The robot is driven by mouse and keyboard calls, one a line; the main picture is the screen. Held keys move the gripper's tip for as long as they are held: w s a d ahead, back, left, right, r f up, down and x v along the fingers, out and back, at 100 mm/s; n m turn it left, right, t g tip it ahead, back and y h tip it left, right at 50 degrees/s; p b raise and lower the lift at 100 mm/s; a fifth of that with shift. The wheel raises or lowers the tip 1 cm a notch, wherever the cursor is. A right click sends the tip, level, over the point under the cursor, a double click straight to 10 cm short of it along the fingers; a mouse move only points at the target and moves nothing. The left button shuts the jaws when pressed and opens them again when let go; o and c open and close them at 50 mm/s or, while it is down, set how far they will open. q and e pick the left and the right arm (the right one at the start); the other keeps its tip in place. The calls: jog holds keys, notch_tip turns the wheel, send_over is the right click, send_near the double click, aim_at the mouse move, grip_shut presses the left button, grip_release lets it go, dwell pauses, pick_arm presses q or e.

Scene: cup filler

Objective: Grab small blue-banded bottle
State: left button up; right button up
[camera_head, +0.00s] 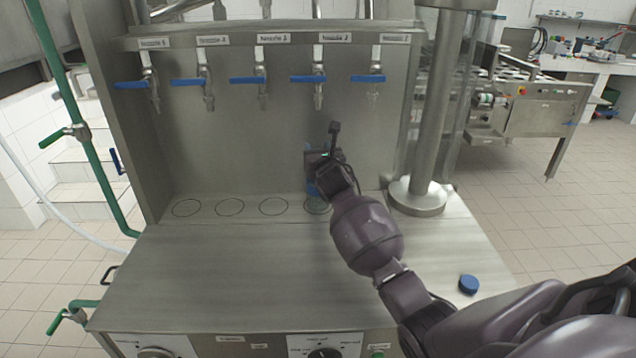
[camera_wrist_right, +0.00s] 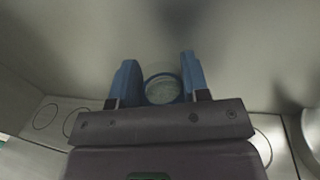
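The small blue-banded bottle (camera_head: 313,189) stands on the counter by the fourth ring mark from the left, partly hidden by my right gripper. In the right wrist view its round blue-rimmed top (camera_wrist_right: 164,89) lies between the two blue fingers. My right gripper (camera_head: 314,160) is at the bottle's upper part, below the taps. The bottle looks upright. My left gripper is not in view.
A row of taps with blue handles (camera_head: 308,79) hangs above the steel counter (camera_head: 240,270). A thick steel post (camera_head: 434,120) stands right of my right arm. A blue cap (camera_head: 468,284) lies at the counter's right. The counter's front left is clear.

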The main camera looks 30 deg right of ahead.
grip_shut()
jog(key=shift+s, duration=0.1)
